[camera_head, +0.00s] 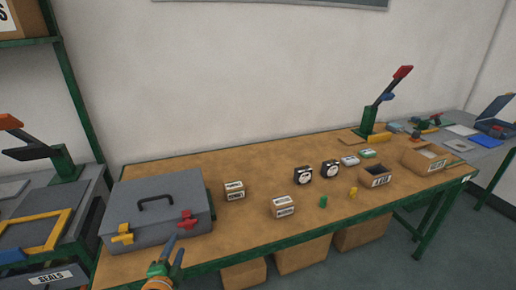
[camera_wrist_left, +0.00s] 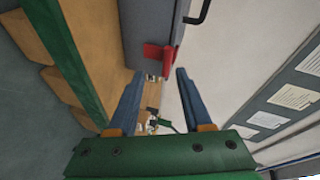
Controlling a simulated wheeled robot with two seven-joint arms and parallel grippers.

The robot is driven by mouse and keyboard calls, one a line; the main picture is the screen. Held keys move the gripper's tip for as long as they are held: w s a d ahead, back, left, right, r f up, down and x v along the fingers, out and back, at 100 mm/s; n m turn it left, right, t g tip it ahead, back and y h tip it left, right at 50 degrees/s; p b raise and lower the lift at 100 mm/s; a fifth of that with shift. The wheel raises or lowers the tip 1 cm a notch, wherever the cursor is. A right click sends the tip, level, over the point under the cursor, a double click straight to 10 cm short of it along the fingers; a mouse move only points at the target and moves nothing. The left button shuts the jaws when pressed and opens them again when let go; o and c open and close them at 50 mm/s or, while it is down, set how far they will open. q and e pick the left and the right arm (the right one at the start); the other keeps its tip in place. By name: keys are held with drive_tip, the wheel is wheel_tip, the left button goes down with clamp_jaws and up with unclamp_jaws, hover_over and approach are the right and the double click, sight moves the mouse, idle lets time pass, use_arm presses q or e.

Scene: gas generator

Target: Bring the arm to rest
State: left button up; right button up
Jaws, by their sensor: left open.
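My left gripper (camera_head: 174,250) is at the near left edge of the workbench, in front of the grey case (camera_head: 150,190). Its two blue-grey fingers are apart with nothing between them, as the left wrist view also shows (camera_wrist_left: 159,76). The case is shut, with a black handle, a yellow latch (camera_head: 122,234) and a red latch (camera_head: 187,221). In the left wrist view the red latch (camera_wrist_left: 158,52) appears beyond the fingertips, apart from them. My right gripper is in neither view.
A green lever press (camera_head: 367,120) stands at the back right. Cardboard boxes (camera_head: 303,256) sit below the bench.

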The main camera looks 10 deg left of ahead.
use_arm(q)
drive_tip(key=s+d+f+n+g+h, duration=0.25)
drive_tip(key=s+d+n+g, duration=0.3)
drive_tip(key=s+d, duration=0.4)
drive_tip(key=s+d+f+n+g+h, duration=0.2)
drive_tip(key=s+d+f+n+g, duration=0.3)
drive_tip(key=s, duration=0.8)
wheel_tip(320, 180, down, 15)
drive_tip(key=s+g, duration=0.2)
drive_tip(key=s+a+f+g, duration=0.1)
drive_tip(key=s+f, duration=0.9)
drive_tip(key=s, duration=0.2)
drive_tip(key=shift+s+a+f+m, duration=0.15)
drive_tip(key=shift+a+f+m, duration=0.1)
drive_tip(key=shift+a+m, duration=0.15)
drive_tip(key=shift+y, duration=0.25)
